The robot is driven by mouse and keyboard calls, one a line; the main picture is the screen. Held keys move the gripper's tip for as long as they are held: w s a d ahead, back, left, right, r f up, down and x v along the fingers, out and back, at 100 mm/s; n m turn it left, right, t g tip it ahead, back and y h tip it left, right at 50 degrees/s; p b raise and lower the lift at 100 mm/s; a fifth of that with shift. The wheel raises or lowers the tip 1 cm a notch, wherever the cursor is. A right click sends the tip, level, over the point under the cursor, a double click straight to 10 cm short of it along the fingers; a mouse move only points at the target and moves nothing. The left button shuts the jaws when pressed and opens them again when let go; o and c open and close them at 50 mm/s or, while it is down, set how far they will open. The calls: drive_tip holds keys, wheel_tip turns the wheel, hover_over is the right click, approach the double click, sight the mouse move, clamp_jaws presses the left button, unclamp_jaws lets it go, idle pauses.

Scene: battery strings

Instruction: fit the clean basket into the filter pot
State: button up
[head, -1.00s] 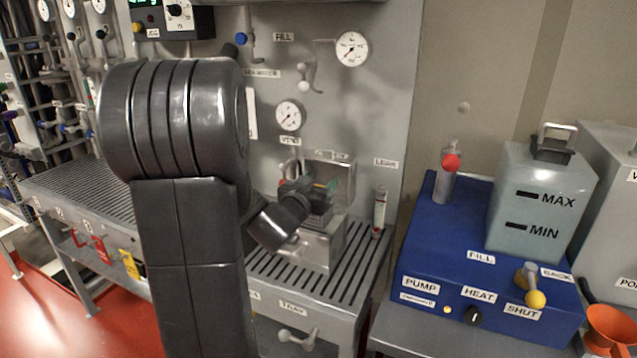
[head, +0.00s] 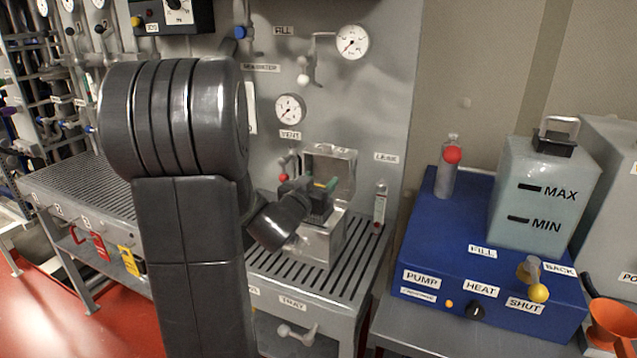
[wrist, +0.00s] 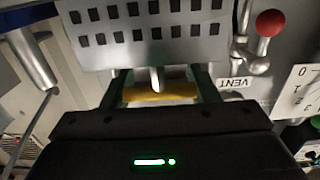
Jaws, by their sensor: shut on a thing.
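The filter pot (head: 322,248) is a metal box with its lid (head: 343,166) raised, standing on the slatted bench in the head view. My gripper (head: 326,186) is at the pot's open top, in front of the lid. In the wrist view my gripper (wrist: 160,92) has its green fingers shut on a yellow bar (wrist: 165,94), apparently the basket's handle. A grey metal piece with rows of square holes (wrist: 150,30), seemingly the clean basket, lies just beyond the fingers. In the head view the basket cannot be made out, so how deep it sits is hidden.
A red-knobbed valve (head: 284,177) is close behind the pot's left side; its knob also shows in the wrist view (wrist: 270,22). A leak tube (head: 380,207) stands to the right. The blue pump unit (head: 430,240) is farther right. Slatted bench (head: 275,272) lies bare in front.

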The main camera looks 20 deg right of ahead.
sight(325, 156)
drive_tip(key=shift+r+p, duration=2.15)
drive_tip(key=shift+r, duration=0.55)
drive_tip(key=shift+f+b, duration=2.45)
drive_tip(key=shift+f, duration=0.4)
drive_tip(key=o, duration=1.5)
drive_tip(key=v, duration=1.3)
drive_tip(key=shift+s+a, duration=0.25)
drive_tip(key=shift+s, duration=0.05)
drive_tip(key=shift+d, duration=0.1)
